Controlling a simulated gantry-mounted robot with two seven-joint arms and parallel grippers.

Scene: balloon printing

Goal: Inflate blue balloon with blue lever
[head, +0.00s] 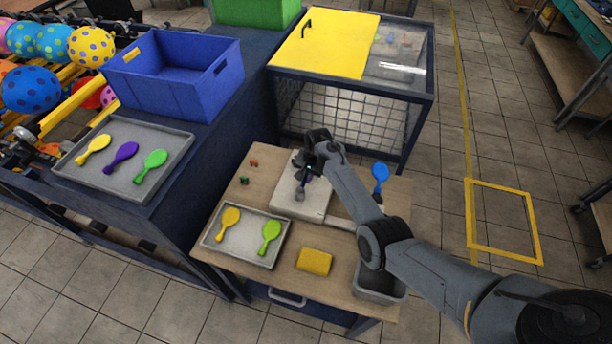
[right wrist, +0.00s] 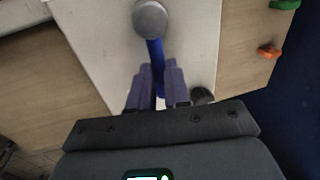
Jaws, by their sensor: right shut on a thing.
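The blue balloon (head: 380,172) is small and flat-looking, just right of the white machine (head: 318,212) on the wooden table. The right gripper (head: 303,172) is over the machine. In the right wrist view, the right gripper's fingers (right wrist: 156,80) are closed around the blue lever (right wrist: 154,50), near a round grey end (right wrist: 150,19). My left gripper is not in view.
A tray (head: 207,237) with yellow and green balloons and a yellow block (head: 314,261) stand at the table's front. Small red (head: 253,162) and green (head: 244,180) pieces lie left of the machine. A grey bin (head: 392,296) stands at the right corner.

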